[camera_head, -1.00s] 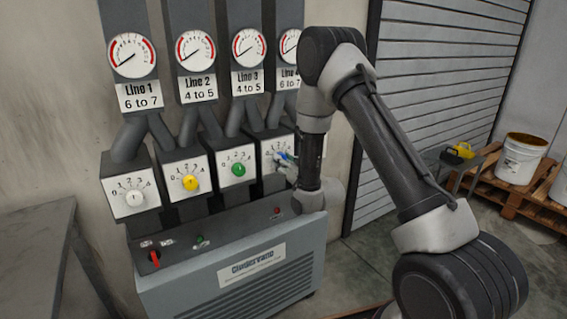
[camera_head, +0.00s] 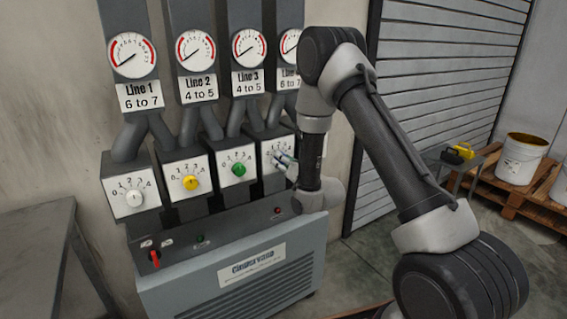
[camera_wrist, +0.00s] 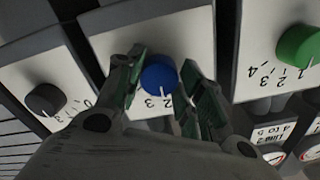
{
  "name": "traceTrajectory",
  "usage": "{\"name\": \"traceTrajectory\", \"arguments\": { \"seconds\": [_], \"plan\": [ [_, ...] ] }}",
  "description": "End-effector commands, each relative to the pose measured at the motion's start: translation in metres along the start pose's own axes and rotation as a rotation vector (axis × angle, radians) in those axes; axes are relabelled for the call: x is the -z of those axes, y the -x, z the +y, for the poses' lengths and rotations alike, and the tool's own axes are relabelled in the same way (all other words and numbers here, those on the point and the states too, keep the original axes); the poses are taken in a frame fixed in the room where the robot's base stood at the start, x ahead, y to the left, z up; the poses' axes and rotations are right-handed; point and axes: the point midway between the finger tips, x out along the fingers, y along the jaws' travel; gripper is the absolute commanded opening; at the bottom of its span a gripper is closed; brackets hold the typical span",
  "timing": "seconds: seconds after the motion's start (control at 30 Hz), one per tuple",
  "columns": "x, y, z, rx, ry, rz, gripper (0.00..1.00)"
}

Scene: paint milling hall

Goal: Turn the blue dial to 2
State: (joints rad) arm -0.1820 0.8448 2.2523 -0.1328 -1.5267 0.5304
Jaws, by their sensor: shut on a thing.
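The blue dial (camera_wrist: 158,76) sits on a white plate (camera_wrist: 122,40), seen upside down in the wrist view. The numbers 2 and 3 show beside it, but other numbers are covered by my fingers. I cannot tell clearly which number its pointer meets. My gripper (camera_wrist: 161,68) is shut on the blue dial, with one dark green-padded finger on each side. In the head view my gripper (camera_head: 287,163) is at the fourth dial box from the left, and the blue dial is mostly hidden behind it.
A green dial (camera_head: 238,169), a yellow dial (camera_head: 191,183) and a white dial (camera_head: 134,197) are to the left, under gauges. A black dial (camera_wrist: 46,99) is on the other side in the wrist view. A grey cabinet (camera_head: 215,285) with a red switch (camera_head: 155,257) stands below.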

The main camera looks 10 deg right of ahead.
Motion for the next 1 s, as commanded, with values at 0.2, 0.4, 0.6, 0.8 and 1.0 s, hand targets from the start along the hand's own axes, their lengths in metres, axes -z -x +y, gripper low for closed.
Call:
{"name": "traceTrajectory", "arguments": {
  "seconds": [0.2,0.4,0.6,0.8,1.0],
  "plan": [
    [0.000,0.000,0.001,-0.002,0.001,0.001,0.59],
    [0.000,0.000,0.000,-0.001,0.001,0.001,0.59],
    [0.000,0.008,0.001,-0.001,0.001,0.001,0.59],
    [0.000,0.043,0.001,-0.003,0.000,-0.001,0.59],
    [0.000,0.070,0.001,-0.002,0.000,-0.001,0.59]
  ]
}}
